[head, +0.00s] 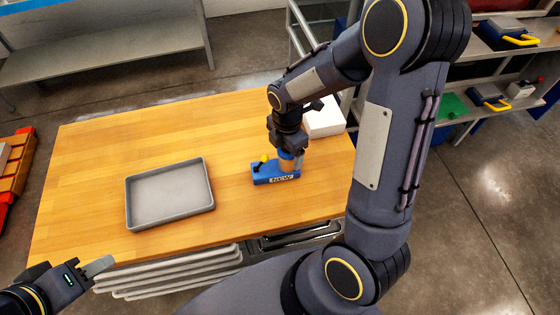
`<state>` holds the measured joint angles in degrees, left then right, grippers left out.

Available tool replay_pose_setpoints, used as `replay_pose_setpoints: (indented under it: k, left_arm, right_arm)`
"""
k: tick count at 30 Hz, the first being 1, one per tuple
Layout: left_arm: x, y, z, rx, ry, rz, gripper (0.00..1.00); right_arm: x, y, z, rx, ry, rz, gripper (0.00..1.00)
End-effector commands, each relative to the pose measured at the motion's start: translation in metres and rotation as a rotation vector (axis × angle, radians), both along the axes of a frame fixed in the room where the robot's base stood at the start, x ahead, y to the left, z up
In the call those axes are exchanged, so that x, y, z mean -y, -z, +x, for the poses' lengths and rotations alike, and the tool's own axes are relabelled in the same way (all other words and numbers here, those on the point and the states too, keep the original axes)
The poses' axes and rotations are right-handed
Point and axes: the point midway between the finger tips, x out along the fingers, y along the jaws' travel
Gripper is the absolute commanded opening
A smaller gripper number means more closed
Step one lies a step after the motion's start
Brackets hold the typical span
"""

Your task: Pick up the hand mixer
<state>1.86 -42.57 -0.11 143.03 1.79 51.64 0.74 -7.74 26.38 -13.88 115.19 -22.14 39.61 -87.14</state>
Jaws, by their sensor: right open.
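The hand mixer (268,177) appears to be the blue body with a pale lettered label and a yellow part on top. It lies on the wooden table (110,150), right of the grey tray. My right gripper (291,160) points down at its right end, with the jaws open. The fingers look close around or over the mixer's upper part. The gripper hides some of it, and I cannot tell whether they touch. My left gripper (98,267) is off the table's front left corner, away from the mixer; its jaw opening is not clear.
An empty grey tray (170,226) lies left of the mixer. A white block (325,118) stands behind my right gripper. Stacked trays (180,270) sit under the table's front edge. Shelves stand at the back right. The table's left part is clear.

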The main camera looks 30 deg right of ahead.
Motion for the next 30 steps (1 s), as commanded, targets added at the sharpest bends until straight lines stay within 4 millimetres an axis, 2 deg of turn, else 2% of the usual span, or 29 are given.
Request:
replay_pose_setpoints:
  k: [3, 11, 27, 29, 30]
  left_arm:
    - [0.0000, -0.0012, 0.0000, 0.000, 0.000, 0.000, 0.39]
    - [0.0000, -0.0008, 0.0000, 0.000, 0.000, 0.000, 0.39]
    - [0.0000, -0.0009, 0.0000, 0.000, 0.000, 0.000, 0.39]
    - [0.0001, -0.0009, 0.0000, 0.000, 0.000, 0.000, 0.39]
    - [0.0000, -0.0010, 0.0000, 0.000, 0.000, 0.000, 0.39]
  right_arm:
    - [-0.0001, 0.0106, -0.0002, -0.001, 0.001, 0.000, 0.79]
    - [0.0000, 0.0125, 0.0000, 0.001, 0.001, 0.001, 0.77]
    - [-0.0001, 0.0120, 0.0001, 0.001, 0.002, 0.001, 0.07]
    - [-0.0001, 0.0120, 0.0002, 0.001, 0.002, 0.001, 0.00]
    - [-0.0002, 0.0115, 0.0006, 0.003, 0.002, 0.001, 0.00]
